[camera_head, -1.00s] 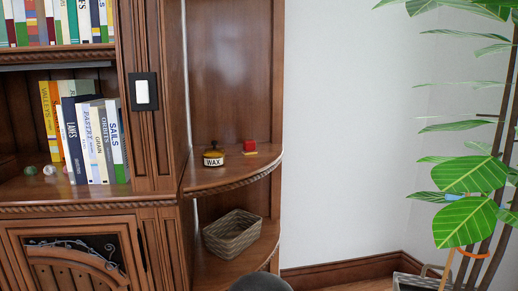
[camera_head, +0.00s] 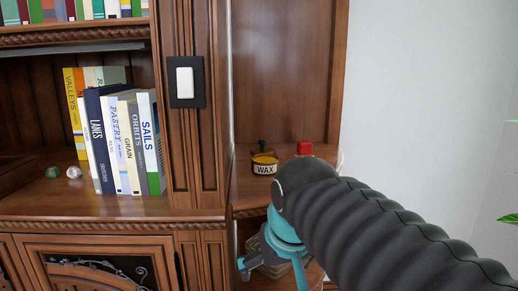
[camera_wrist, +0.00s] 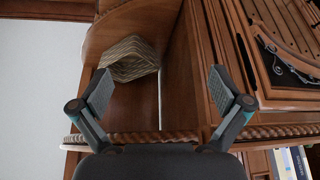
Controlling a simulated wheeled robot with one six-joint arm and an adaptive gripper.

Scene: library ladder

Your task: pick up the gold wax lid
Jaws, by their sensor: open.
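The gold wax lid (camera_head: 264,158) shows in the head view on top of a small dark jar (camera_head: 264,168) with a white WAX label. A knob sticks up at its top. The jar stands upright on the rounded corner shelf, just left of my arm. My gripper (camera_head: 271,268) is below that shelf, in front of the lower one, well apart from the lid. In the wrist view my gripper (camera_wrist: 160,82) has its two fingers wide apart with nothing between them. The lid and jar are not in the wrist view.
A red object (camera_head: 304,148) stands right of the jar, partly behind my arm. A woven basket (camera_wrist: 130,60) sits on the lower shelf beyond my fingers. Books (camera_head: 125,145) fill the bay at left, past a wooden post with a switch (camera_head: 185,82).

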